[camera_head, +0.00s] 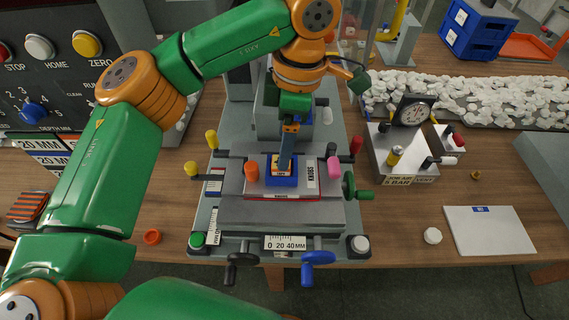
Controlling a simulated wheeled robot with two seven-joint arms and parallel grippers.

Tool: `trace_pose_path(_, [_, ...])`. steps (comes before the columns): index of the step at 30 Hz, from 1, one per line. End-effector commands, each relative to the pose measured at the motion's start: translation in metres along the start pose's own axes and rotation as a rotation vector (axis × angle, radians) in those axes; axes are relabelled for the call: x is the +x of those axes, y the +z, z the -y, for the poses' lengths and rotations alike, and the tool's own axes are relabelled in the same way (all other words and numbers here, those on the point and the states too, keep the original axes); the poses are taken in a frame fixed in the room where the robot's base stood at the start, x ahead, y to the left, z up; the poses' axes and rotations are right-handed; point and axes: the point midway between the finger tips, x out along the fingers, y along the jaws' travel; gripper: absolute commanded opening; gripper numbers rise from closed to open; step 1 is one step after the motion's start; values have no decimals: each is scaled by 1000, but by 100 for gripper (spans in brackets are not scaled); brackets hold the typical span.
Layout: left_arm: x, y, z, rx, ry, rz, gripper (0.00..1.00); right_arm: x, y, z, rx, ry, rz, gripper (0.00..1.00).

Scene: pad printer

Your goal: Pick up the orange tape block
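A small block with an orange top and a pale label (281,172) sits in a blue holder (283,183) on the grey printer slide; it looks like the orange tape block. My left gripper (285,166) points down from above, with its fingertips at the block's top. The fingers overlap in this view and hide part of the block, so I cannot tell whether they are open or shut on it. My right gripper is not in view.
Red, yellow, orange and pink knobs surround the holder, including an orange peg (252,173) close on its left. A green handle (357,188) is at the right. A gauge box (402,150) and white pad (488,231) stand further right.

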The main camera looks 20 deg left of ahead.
Motion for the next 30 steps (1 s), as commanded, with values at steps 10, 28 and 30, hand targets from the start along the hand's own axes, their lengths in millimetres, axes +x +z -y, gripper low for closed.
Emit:
trace_pose_path(10, [56, 1, -8, 0, -2, 0, 83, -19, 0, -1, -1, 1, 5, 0])
trace_pose_path(28, [62, 1, -8, -1, 1, 3, 0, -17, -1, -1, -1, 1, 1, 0])
trace_pose_path(30, [62, 1, -8, -1, 1, 3, 0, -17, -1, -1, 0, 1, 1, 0])
